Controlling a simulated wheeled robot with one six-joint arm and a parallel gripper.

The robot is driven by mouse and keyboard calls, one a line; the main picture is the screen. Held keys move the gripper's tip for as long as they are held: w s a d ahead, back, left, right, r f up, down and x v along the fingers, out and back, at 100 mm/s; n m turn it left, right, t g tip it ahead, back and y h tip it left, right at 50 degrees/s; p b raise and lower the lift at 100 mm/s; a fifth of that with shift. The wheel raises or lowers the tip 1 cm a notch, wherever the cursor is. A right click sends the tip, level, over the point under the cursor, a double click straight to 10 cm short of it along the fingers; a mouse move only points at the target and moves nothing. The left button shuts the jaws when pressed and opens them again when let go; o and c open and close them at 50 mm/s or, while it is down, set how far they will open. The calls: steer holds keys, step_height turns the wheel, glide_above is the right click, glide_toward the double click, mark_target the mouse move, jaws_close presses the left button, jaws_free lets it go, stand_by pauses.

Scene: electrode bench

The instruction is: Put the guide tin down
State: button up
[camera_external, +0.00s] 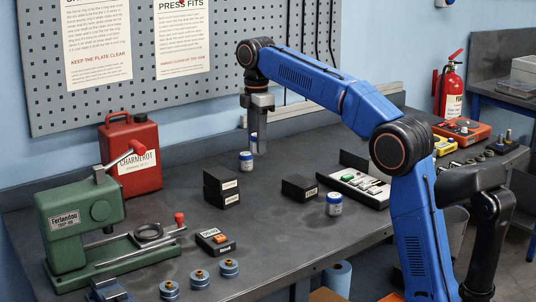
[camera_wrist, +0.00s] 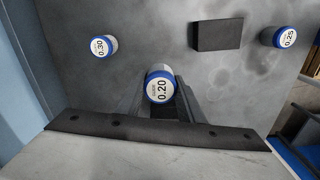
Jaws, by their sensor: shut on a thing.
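The guide tin, a small round tin with a blue rim and a white lid marked 0.20 (camera_wrist: 160,87), sits between the two fingers of my gripper (camera_wrist: 160,98) in the wrist view. My gripper is shut on it. In the external view my gripper (camera_external: 258,145) points down over the back middle of the bench, and its fingers hide most of the held tin. I cannot tell whether the tin touches the bench. A tin marked 0.30 (camera_wrist: 101,46) and a tin marked 0.25 (camera_wrist: 280,38) stand apart from it on the grey bench.
In the external view one tin (camera_external: 246,163) stands close below my gripper, and another (camera_external: 334,204) stands beside a switch box (camera_external: 355,186). Black blocks (camera_external: 221,187) (camera_external: 299,189) stand mid-bench. A green press (camera_external: 82,222) and red can (camera_external: 131,158) are at left. Bare bench lies between.

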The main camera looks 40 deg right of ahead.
steer(key=shift+f, duration=5.2)
steer(key=shift+f, duration=0.1)
steer(key=o, duration=1.1)
step_height(320, 180, up, 12)
steer(key=shift+f, duration=0.25)
steer(key=shift+r, duration=0.35)
